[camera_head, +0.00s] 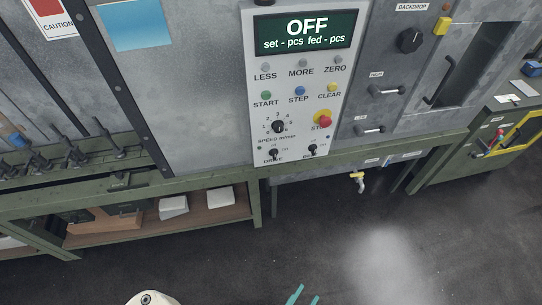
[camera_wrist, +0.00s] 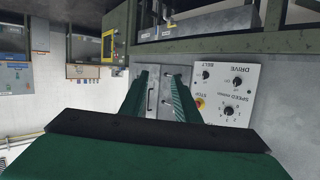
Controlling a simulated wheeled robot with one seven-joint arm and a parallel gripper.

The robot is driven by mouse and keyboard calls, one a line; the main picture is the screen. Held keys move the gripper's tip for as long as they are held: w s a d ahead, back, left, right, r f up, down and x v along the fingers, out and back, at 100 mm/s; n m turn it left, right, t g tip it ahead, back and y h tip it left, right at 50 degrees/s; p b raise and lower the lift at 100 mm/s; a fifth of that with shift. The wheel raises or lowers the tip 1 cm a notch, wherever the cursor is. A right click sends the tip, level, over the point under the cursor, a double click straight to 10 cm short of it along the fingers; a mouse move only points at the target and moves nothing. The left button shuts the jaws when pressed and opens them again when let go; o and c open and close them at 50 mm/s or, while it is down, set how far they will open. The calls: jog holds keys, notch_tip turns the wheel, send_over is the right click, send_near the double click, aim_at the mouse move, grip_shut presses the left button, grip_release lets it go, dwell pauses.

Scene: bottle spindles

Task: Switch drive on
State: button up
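The white control panel (camera_head: 297,98) stands upright in the middle of the head view. Its display (camera_head: 305,34) reads OFF. The drive switch (camera_head: 273,154) is a small dark toggle at the panel's lower left, above the DRIVE label; its exact setting is too small to tell. In the wrist view, which is upside down, the drive switch (camera_wrist: 236,82) is at the right.
The belt toggle (camera_head: 312,149) sits right of the drive switch, with the speed knob (camera_head: 278,127) and red stop button (camera_head: 321,117) above. A green bench rail (camera_head: 215,178) runs below the panel. The floor in front is clear.

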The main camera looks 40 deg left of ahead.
jog(key=w+a+f+n+y, duration=0.1)
jog(key=w+a+f+y, duration=0.2)
jog(key=w+a+f, duration=0.35)
jog(key=n+g+y, duration=0.3)
jog(key=n+y, duration=0.6)
jog(key=y, duration=0.2)
send_near(275, 154)
jog(key=shift+h, duration=0.3)
jog(key=x, duration=0.9)
jog(key=shift+r, duration=0.15)
jog(key=shift+s, duration=0.1)
jog(key=c, duration=0.7)
